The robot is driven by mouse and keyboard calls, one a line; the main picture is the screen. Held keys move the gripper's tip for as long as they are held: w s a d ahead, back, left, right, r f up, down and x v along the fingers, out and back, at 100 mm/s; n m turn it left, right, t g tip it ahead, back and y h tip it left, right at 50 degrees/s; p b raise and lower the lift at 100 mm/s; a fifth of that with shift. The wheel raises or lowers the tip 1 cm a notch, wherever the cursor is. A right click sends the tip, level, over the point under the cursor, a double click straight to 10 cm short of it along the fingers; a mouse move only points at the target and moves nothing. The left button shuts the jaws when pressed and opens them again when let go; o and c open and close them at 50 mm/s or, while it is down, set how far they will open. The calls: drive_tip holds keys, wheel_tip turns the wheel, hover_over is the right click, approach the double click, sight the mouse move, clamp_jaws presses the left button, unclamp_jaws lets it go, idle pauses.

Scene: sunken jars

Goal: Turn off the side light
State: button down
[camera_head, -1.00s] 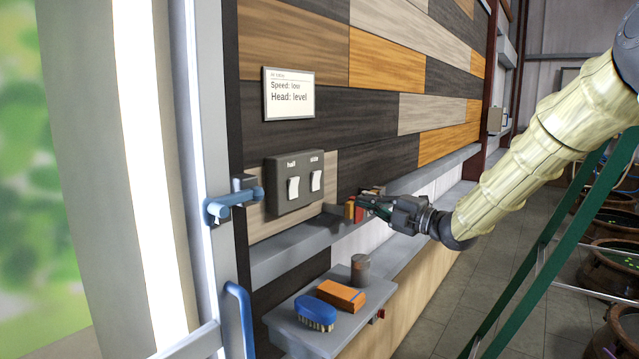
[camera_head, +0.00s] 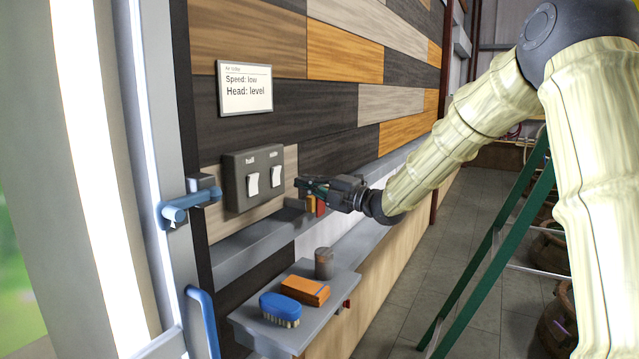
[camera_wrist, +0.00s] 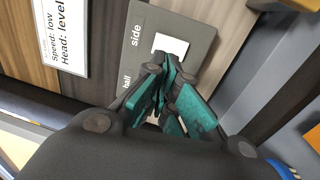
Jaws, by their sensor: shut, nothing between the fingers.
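The grey switch plate (camera_head: 236,188) is on the plank wall, with two white rockers. The right one is the side switch (camera_head: 277,177), under the label "side". The left one is the hall switch (camera_head: 252,186). My gripper (camera_head: 299,183) is shut and empty, just right of the side switch with a small visible gap. In the wrist view my gripper's fingertips (camera_wrist: 169,68) overlap the plate near the side switch (camera_wrist: 171,44); I cannot tell whether they touch. The fingers mostly hide the hall switch there. Which way each rocker is set is unclear.
A sign (camera_head: 245,88) hangs above the plate. A blue lever handle (camera_head: 188,208) juts out at left. A grey ledge (camera_head: 250,245) runs below. A lower shelf (camera_head: 255,322) holds a blue brush (camera_head: 280,309), an orange block (camera_head: 305,290) and a dark cylinder (camera_head: 323,264). A green ladder stands right (camera_head: 490,255).

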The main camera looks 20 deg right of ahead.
sight(275, 173)
drive_tip(key=p+x, duration=0.2)
drive_tip(key=x, duration=0.5)
drive_tip(key=shift+w+a+r, duration=0.1)
drive_tip(key=shift+w, duration=0.1)
drive_tip(key=shift+w+a, duration=0.1)
drive_tip(key=shift+a, duration=0.1)
